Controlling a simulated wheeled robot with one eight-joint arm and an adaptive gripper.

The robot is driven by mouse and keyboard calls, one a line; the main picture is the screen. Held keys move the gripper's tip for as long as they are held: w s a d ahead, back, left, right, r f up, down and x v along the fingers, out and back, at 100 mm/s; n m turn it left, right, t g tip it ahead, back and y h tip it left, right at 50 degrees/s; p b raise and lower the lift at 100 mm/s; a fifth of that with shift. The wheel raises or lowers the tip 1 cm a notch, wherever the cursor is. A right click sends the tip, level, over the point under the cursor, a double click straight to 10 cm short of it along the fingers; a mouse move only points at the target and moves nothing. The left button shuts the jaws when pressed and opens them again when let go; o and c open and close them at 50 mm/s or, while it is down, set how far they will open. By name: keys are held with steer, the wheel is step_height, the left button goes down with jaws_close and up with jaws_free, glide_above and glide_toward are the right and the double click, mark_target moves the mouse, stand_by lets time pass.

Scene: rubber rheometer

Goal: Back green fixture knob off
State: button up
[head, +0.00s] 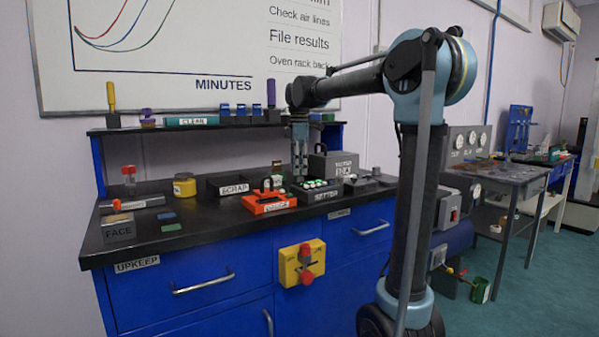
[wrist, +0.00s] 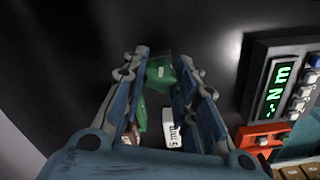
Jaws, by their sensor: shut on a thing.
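In the wrist view, a green lobed knob (wrist: 160,73) sits between the tips of my gripper (wrist: 160,62), whose two blue-grey fingers are shut on it. More green (wrist: 140,112) shows lower down along the left finger; I cannot tell whether it belongs to the same fixture. A small white-labelled block (wrist: 172,137) lies between the fingers nearer the palm. In the head view, my gripper (head: 299,172) points straight down over the back of the dark bench, behind the orange tray. The knob is too small or hidden to make out there.
A torque meter with green digits (wrist: 282,88) stands to the right in the wrist view, near an orange tray (wrist: 262,136). In the head view, the orange tray (head: 268,204), scrap box (head: 228,185), grey box (head: 333,162) and raised shelf (head: 175,129) surround the gripper.

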steer(key=shift+w+d, duration=0.1)
steer(key=shift+d, duration=0.05)
steer(key=n, duration=0.4)
steer(key=shift+n, duration=0.3)
steer(key=o, duration=0.9)
